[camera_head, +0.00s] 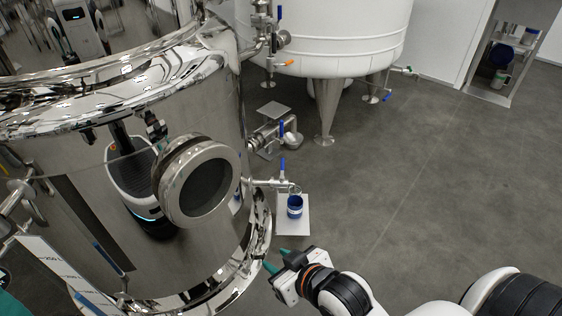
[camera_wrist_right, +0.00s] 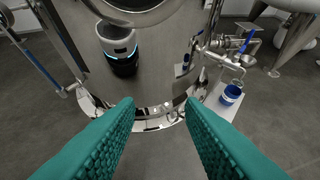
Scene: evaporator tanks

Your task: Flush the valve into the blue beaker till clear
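The blue beaker (camera_head: 295,207) stands upright on a small pale platform (camera_head: 293,228) beside the steel tank, below a valve (camera_head: 268,184) with a blue upright handle (camera_head: 283,165). In the right wrist view the beaker (camera_wrist_right: 231,95) and the blue valve handle (camera_wrist_right: 247,42) are at the upper right. The beaker's contents cannot be made out. My right gripper (camera_head: 277,259) is below the platform in the head view, apart from beaker and valve. Its teal fingers (camera_wrist_right: 158,105) are spread and empty. A teal piece at the bottom left corner seems to be my left gripper (camera_head: 10,305), mostly cut off.
The polished steel tank (camera_head: 220,100) with a round port (camera_head: 203,184) fills the left. A white tank (camera_head: 335,40) on legs stands behind. Another blue-handled valve and pipe (camera_head: 268,134) sit above the platform. Open grey floor (camera_head: 450,190) lies to the right.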

